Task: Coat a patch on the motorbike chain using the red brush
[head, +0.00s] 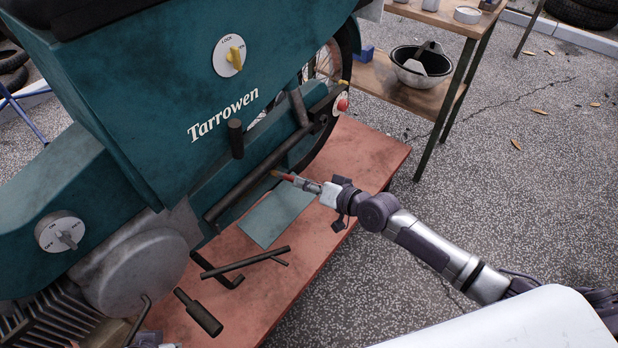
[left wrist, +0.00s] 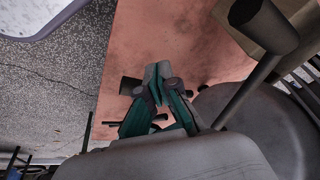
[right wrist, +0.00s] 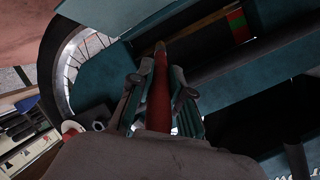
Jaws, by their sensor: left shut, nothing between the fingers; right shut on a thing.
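The red brush (head: 285,177) is in my right gripper (head: 305,185), its tip pointing left toward the lower side of the green motorbike (head: 150,75). In the right wrist view the red handle (right wrist: 159,100) lies between the closed fingers (right wrist: 158,85). Its tip is near a brownish strip (right wrist: 205,33) with a red and green mark (right wrist: 238,24); I cannot tell whether they touch, or whether this strip is the chain. My left gripper (left wrist: 157,85) is shut and empty above the reddish bench; only part of that arm shows low in the head view.
The motorbike stands on a reddish bench (head: 375,155) with a grey-green sheet (head: 275,220), a dark handled tool (head: 198,312) and dark bars (head: 245,262). A dark tube (head: 265,165) runs along the bike. A wooden shelf (head: 390,95) holds a bowl (head: 421,65). Paving at right is open.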

